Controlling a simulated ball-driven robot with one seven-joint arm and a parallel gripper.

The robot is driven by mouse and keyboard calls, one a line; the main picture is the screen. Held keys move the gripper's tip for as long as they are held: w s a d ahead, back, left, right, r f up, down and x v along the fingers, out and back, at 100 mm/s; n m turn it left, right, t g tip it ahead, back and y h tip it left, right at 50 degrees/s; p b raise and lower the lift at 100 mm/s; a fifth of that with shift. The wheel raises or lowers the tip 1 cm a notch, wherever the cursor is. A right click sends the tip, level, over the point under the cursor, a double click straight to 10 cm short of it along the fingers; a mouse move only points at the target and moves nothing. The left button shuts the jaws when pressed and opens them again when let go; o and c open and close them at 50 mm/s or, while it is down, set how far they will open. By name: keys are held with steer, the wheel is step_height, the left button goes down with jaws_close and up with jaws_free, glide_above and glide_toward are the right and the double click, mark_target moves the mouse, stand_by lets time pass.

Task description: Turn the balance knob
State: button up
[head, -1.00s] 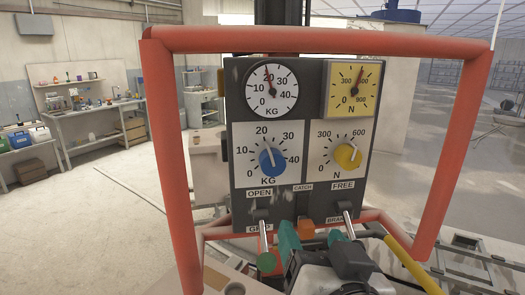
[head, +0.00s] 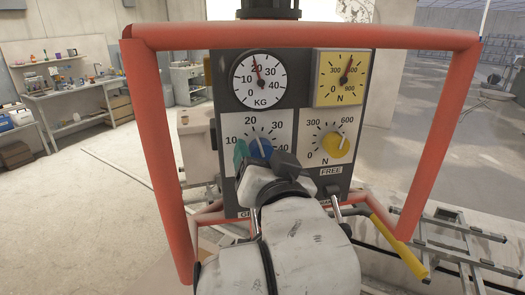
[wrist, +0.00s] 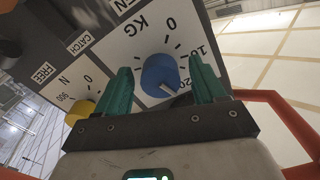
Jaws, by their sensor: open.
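The control panel (head: 292,190) hangs inside a red tube frame. Its blue KG knob (head: 260,147) is at lower left, partly hidden by my gripper, with its pointer near 20. The knob also shows in the wrist view (wrist: 160,73). The round KG gauge (head: 262,85) above it has its red needle just under 20. My gripper (head: 263,160) is open in front of the knob. In the wrist view, my green fingers (wrist: 160,75) lie on either side of the knob with gaps showing. I cannot tell how far their tips are from the panel.
A yellow N knob (head: 335,145) sits right of the blue one, below a yellow N gauge (head: 342,78). A lever (head: 335,200) stands below FREE. The red frame (head: 448,140) encloses the panel, and a yellow handle (head: 400,245) sticks out at lower right.

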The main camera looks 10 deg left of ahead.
steer(key=shift+w+a, duration=0.1)
steer(key=shift+w, duration=0.1)
steer(key=shift+f, duration=0.1)
steer(key=c, duration=1)
